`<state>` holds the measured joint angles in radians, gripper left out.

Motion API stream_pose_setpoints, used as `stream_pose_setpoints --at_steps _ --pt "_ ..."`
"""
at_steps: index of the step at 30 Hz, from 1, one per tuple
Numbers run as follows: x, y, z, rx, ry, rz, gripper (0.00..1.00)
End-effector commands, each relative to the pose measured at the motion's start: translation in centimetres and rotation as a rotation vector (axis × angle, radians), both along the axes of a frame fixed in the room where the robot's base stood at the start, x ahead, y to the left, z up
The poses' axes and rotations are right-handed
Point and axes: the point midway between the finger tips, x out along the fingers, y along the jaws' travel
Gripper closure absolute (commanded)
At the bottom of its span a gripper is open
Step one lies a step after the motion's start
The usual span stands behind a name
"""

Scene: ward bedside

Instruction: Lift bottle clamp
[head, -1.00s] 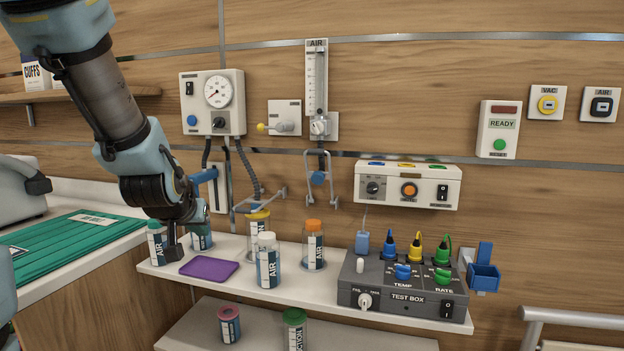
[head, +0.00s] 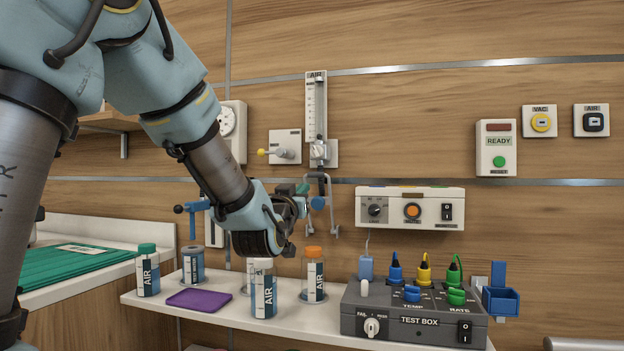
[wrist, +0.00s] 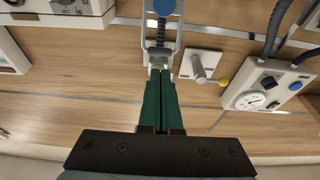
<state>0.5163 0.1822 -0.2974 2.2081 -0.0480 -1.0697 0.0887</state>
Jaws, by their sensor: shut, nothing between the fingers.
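The bottle clamp, a grey metal frame with a blue knob (head: 318,203), hangs on the wall below the air flowmeter and is partly hidden by my gripper. In the wrist view its frame and blue knob (wrist: 163,6) are at the top edge, beyond my fingertips. My gripper (head: 303,188) is at the clamp's upper left in the head view. Its dark green fingers (wrist: 160,82) are shut and empty, pointing toward the clamp. I cannot tell if they touch it. An orange-capped bottle (head: 314,280) stands on the shelf below the clamp.
The flowmeter (head: 317,108) and a lever panel (head: 285,147) are close to my gripper. A white-capped bottle (head: 263,296), a green-capped bottle (head: 147,272) and a purple pad (head: 199,300) are on the shelf. The test box (head: 410,315) stands right. My arm hides the wall at left.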

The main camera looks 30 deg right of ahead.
Motion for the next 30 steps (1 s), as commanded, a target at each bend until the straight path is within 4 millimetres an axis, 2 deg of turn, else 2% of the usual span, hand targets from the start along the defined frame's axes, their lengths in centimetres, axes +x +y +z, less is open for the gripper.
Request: stream_pose_setpoints --at_steps 6,13,18,30 --pt "3.3 -3.0 1.3 0.001 0.002 0.000 1.00" --pt "5.7 -5.3 2.1 0.000 0.002 0.001 1.00" --pt "6.4 -6.0 2.2 0.002 0.002 0.001 1.00" --pt "6.6 -6.1 2.4 0.005 0.004 0.001 1.00"
